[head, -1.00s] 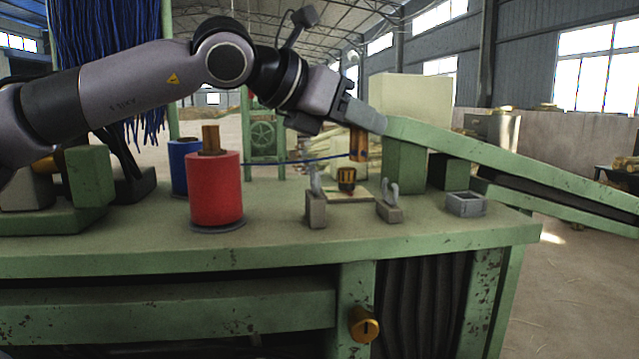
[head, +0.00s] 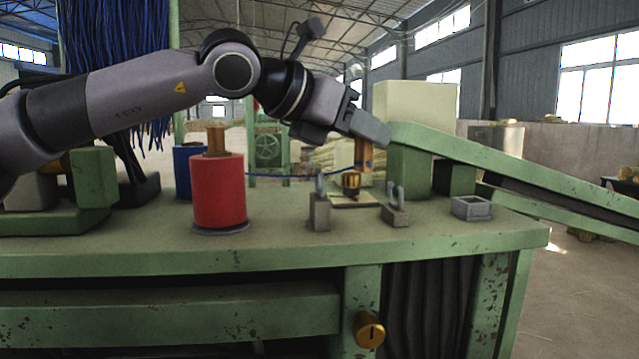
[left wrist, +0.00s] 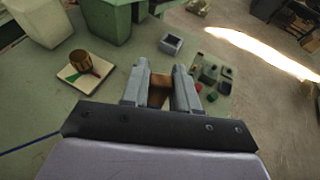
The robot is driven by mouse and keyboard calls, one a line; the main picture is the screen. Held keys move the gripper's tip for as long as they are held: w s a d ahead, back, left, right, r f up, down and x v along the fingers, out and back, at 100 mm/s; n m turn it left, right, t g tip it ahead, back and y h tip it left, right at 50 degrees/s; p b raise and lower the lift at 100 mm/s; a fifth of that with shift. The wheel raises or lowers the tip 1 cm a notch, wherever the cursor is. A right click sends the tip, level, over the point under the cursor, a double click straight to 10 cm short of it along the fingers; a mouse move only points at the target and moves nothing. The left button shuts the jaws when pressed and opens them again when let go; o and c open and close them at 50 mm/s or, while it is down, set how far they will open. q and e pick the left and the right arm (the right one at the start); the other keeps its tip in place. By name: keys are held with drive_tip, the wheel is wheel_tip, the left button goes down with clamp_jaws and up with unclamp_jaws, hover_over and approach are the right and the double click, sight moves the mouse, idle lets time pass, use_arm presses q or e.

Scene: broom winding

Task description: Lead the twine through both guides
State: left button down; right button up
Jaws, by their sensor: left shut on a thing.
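My left gripper (head: 372,130) is shut on a brown wooden piece (head: 362,154), held upright beyond the guides. The piece shows between the fingers in the left wrist view (left wrist: 159,92). Blue twine (head: 280,175) runs right from behind the red spool towards that piece. It also shows at lower left in the left wrist view (left wrist: 28,146). The left guide (head: 320,211) and right guide (head: 396,213) are grey blocks with upright prongs. The twine passes near the left guide's top; I cannot tell whether it lies inside. My right gripper is out of view.
The red spool (head: 218,190) stands left, with a blue spool (head: 186,172) behind it. A dark-and-yellow cylinder (head: 351,183) sits on a small plate behind the guides. A square grey tray (head: 472,208) lies right. A green block (head: 410,170) stands behind the right guide.

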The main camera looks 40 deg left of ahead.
use_arm(q)
drive_tip(key=shift+w, duration=0.15)
drive_tip(key=w+d+p, duration=0.1)
drive_tip(key=w+d, duration=0.1)
drive_tip(key=w, duration=0.4)
drive_tip(key=w+d+p, duration=0.1)
drive_tip(key=w+d, duration=0.2)
drive_tip(key=w, duration=0.4)
drive_tip(key=shift+d+p, duration=0.25)
drive_tip(key=shift+p, duration=0.15)
idle(0.5)
